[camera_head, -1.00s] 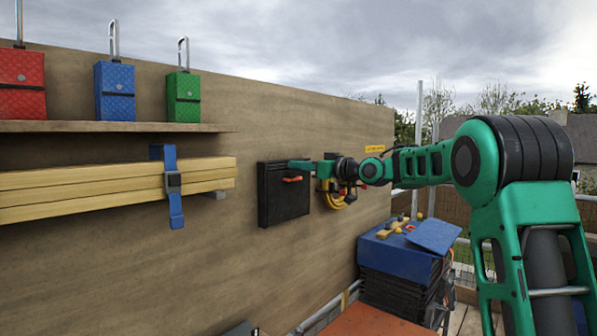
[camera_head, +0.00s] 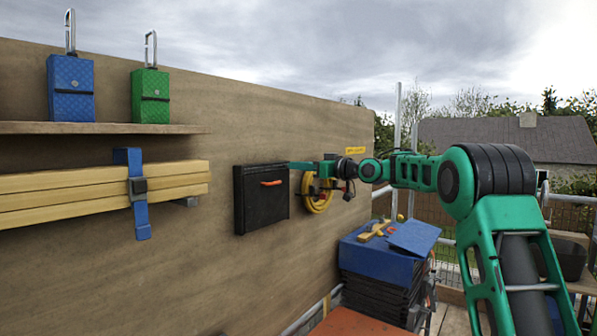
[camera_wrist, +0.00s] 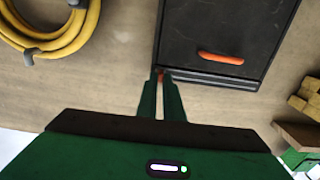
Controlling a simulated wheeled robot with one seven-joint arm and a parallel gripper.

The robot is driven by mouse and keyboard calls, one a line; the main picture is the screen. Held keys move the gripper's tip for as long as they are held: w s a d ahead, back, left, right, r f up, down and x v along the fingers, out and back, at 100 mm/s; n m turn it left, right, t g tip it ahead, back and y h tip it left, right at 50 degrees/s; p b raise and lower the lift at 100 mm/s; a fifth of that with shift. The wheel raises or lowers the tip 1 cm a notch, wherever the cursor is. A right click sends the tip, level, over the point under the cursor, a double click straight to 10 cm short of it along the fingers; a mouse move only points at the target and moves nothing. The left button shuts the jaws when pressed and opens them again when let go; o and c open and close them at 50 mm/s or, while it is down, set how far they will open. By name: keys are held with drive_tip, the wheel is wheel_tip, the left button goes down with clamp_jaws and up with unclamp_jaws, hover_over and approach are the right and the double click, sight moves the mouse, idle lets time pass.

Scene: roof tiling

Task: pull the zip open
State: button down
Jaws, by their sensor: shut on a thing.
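A black pouch (camera_head: 262,205) hangs on the wooden wall, with an orange tab (camera_head: 271,183) on its front. The wrist view shows the pouch (camera_wrist: 228,35) upside down, with the orange tab (camera_wrist: 220,58) and pale lines along its top edge (camera_wrist: 210,79). My gripper (camera_head: 289,165) is at the pouch's upper right corner. In the wrist view its fingers (camera_wrist: 161,80) are shut on a small orange piece, apparently the zip pull (camera_wrist: 160,76), mostly hidden between the tips. How far the zip is parted cannot be made out.
A coiled yellow hose (camera_head: 318,197) hangs right of the pouch, close to my arm. Strapped timber (camera_head: 70,193) and a shelf (camera_head: 100,128) with blue and green boxes are at the left. A blue-topped stack (camera_head: 375,250) stands below right.

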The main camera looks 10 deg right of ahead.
drive_tip(key=c, duration=1.9)
unclamp_jaws()
drive_tip(key=shift+o, duration=0.2)
drive_tip(key=v, duration=1)
drive_tip(key=shift+s+d, duration=0.25)
drive_tip(key=shift+d, duration=0.05)
drive_tip(key=shift+f, duration=0.1)
